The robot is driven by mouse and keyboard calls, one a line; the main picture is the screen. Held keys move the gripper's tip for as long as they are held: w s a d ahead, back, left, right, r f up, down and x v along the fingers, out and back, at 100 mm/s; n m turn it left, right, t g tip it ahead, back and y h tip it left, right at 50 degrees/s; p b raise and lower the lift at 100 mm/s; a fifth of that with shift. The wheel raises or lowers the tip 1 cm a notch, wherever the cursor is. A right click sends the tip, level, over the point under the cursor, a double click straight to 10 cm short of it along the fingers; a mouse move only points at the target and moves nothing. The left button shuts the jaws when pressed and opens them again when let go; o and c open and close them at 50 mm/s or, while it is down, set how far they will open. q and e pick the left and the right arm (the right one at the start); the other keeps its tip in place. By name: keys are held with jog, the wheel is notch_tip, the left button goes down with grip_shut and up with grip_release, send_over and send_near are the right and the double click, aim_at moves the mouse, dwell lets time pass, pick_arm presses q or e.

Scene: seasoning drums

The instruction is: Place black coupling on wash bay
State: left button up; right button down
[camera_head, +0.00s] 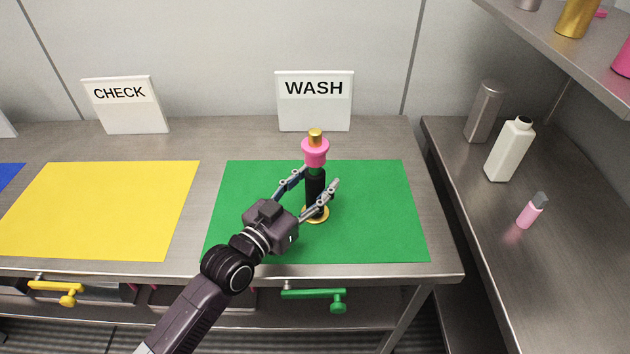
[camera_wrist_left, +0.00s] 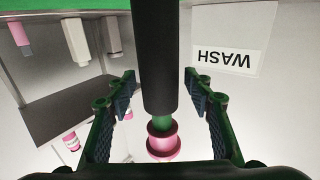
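The black coupling (camera_head: 315,188) is a black cylinder with a gold base flange, a green neck, a pink collar and a gold top. It appears to stand upright on the green wash mat (camera_head: 380,215), in front of the WASH sign (camera_head: 315,101). My left gripper (camera_head: 320,177) is open, with one finger on each side of the black cylinder. The left wrist view shows the coupling's black body (camera_wrist_left: 158,60) between the fingers, with gaps on both sides. My right gripper is not in view.
A yellow mat (camera_head: 100,210) with a CHECK sign (camera_head: 122,105) lies to the left, empty. A shelf (camera_head: 560,45) overhangs that bench.

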pick_arm(q)
jog(key=shift+r, duration=0.1)
jog(key=shift+s+a, duration=0.1)
jog(key=shift+s, duration=0.05)
jog(key=v, duration=1.1)
jog(key=shift+s+a+b, duration=0.15)
jog(key=shift+s+b, duration=0.1)
jog(key=shift+b, duration=0.15)
jog(key=shift+r, duration=0.1)
dwell(0.6)
